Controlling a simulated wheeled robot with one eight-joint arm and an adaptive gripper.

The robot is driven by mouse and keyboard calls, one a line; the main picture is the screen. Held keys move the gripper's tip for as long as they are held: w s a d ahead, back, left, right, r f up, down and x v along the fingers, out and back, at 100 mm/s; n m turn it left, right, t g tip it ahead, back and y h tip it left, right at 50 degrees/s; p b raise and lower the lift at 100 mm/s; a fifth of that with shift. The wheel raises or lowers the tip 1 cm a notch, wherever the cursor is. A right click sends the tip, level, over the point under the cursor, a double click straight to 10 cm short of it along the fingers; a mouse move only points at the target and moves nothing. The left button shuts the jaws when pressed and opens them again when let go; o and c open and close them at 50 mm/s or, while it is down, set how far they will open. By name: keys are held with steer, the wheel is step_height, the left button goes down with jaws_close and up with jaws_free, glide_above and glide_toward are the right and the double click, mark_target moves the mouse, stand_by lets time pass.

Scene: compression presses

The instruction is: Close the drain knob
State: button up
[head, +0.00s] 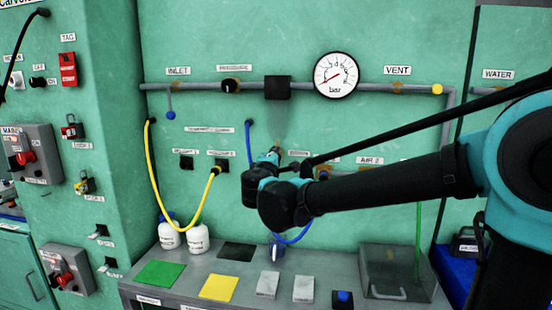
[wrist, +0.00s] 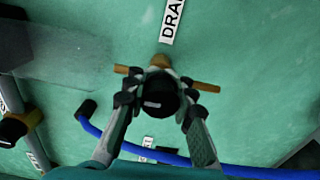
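The drain knob (wrist: 161,94) is round and black in the wrist view. It sits in front of an orange-brown bar and fitting (wrist: 206,87), below a partly visible label (wrist: 173,20) reading "DRA". My gripper (wrist: 162,98) has one finger on each side of the knob. The fingertips are very close to its sides, and I cannot tell whether they touch it. In the head view my gripper (head: 270,157) is at the green wall below the black block on the pipe. My arm hides the knob there.
A blue hose (wrist: 150,155) runs beneath the fingers in the wrist view. In the head view a pressure gauge (head: 336,75) hangs above right. A bench (head: 190,276) below carries white bottles (head: 198,238), coloured pads and a clear box (head: 398,272). A yellow hose (head: 154,180) hangs at left.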

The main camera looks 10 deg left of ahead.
steer(key=o, duration=0.4)
steer(key=shift+o, duration=0.2)
steer(key=shift+s, duration=0.1)
steer(key=s, duration=1.1)
steer(key=shift+s+d, duration=0.35)
steer(key=shift+s, duration=0.05)
steer(key=shift+s, duration=0.1)
